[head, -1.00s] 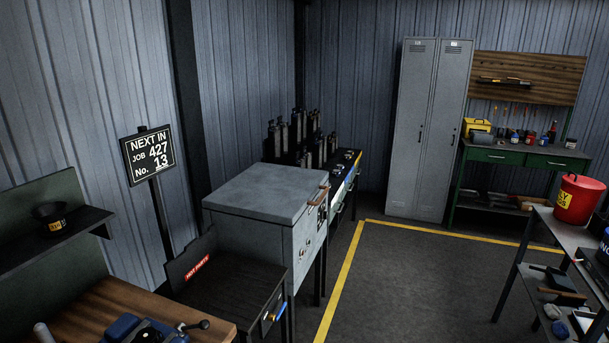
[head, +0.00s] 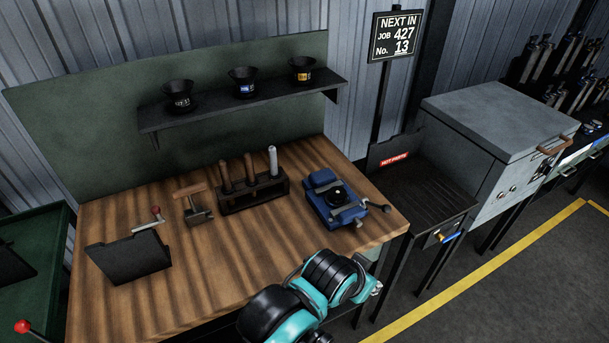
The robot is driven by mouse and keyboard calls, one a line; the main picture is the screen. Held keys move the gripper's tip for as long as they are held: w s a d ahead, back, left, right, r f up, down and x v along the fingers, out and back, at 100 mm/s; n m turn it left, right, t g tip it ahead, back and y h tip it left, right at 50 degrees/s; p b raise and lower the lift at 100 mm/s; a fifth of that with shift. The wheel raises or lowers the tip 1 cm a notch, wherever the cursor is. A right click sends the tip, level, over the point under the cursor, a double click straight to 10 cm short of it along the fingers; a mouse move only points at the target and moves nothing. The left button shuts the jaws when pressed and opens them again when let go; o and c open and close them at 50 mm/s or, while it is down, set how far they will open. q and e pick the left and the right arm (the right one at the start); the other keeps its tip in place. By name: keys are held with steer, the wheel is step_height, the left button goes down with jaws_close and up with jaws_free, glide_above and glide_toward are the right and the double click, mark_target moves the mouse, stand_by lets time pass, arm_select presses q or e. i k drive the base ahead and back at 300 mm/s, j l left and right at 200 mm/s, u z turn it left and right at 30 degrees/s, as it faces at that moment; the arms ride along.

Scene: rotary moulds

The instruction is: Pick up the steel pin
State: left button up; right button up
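A light grey upright rod, which looks like the steel pin (head: 273,161), stands in a dark rack (head: 252,196) on the wooden workbench (head: 150,300). It is at the right end of the rack, beside two brown-handled tools (head: 237,172). Its lower end is hidden in the rack. Neither of my grippers is in view. Teal and black links of one of my arms show at the bottom middle, over the bench's front edge.
A blue vise (head: 332,203) sits right of the rack. A wooden-handled tool (head: 194,204) and a dark angled holder (head: 128,258) are to the left. A shelf (head: 245,104) with three black cups overhangs behind. A hot parts tray (head: 425,195) adjoins on the right.

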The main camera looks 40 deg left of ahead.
mark_target(274, 173)
steer(key=u, duration=1.75)
